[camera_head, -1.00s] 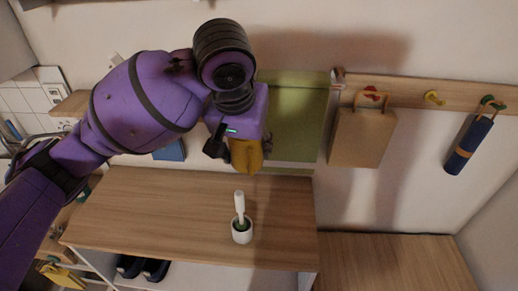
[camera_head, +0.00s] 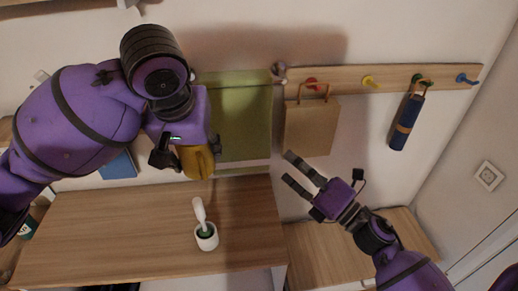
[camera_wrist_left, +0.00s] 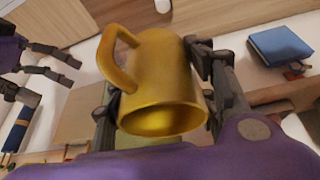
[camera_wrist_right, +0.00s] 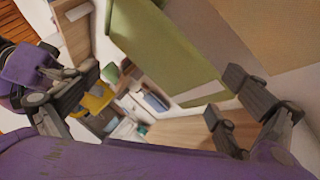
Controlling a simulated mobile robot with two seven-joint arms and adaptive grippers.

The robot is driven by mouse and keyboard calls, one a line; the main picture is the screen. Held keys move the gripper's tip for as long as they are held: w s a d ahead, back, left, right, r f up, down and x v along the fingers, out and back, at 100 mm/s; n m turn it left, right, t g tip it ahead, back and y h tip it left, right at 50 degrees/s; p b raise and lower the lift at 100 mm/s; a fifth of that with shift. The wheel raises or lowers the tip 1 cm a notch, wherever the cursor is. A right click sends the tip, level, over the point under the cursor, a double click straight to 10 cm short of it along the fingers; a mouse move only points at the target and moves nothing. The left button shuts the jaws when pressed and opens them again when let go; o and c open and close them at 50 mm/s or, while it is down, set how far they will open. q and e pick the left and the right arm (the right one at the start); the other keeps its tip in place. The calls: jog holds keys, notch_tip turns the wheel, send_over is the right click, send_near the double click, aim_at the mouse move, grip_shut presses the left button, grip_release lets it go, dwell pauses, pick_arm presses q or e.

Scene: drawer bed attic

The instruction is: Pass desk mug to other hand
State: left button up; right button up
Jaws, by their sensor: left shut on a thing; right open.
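The yellow mug (camera_head: 196,163) is in my left gripper (camera_head: 182,152), held up in front of the wall above the wooden desk. In the left wrist view the mug (camera_wrist_left: 165,75) sits between the two fingers, its handle at the upper left and its rim facing the camera. My right gripper (camera_head: 290,169) is open and empty, to the right of the mug and clearly apart from it, fingers pointing left. It also shows at the left of the left wrist view (camera_wrist_left: 70,70). The right wrist view has a partly hidden yellow patch; I cannot tell whether it is the mug.
A white pot with a brush (camera_head: 206,236) stands on the desk (camera_head: 110,225) below the mug. A green panel (camera_head: 240,115) is on the wall behind. A paper bag (camera_head: 310,128) and a blue roll (camera_head: 405,122) hang from a hook rail (camera_head: 345,78). Space between the grippers looks free.

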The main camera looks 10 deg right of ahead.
jog(key=s+a+r+n+g+y, duration=0.2)
jog(key=a+r+n+g+y, duration=0.5)
jog(key=n, duration=0.4)
jog(key=n+g+h, duration=0.2)
jog(key=n+g, duration=0.4)
jog(key=n, duration=0.3)
send_near(209, 150)
jog(key=x, duration=1.2)
jog(key=shift+w+a, duration=0.1)
jog(key=shift+a, duration=0.2)
jog(key=c, duration=1.5)
pick_arm(q)
jog(key=o, duration=1.4)
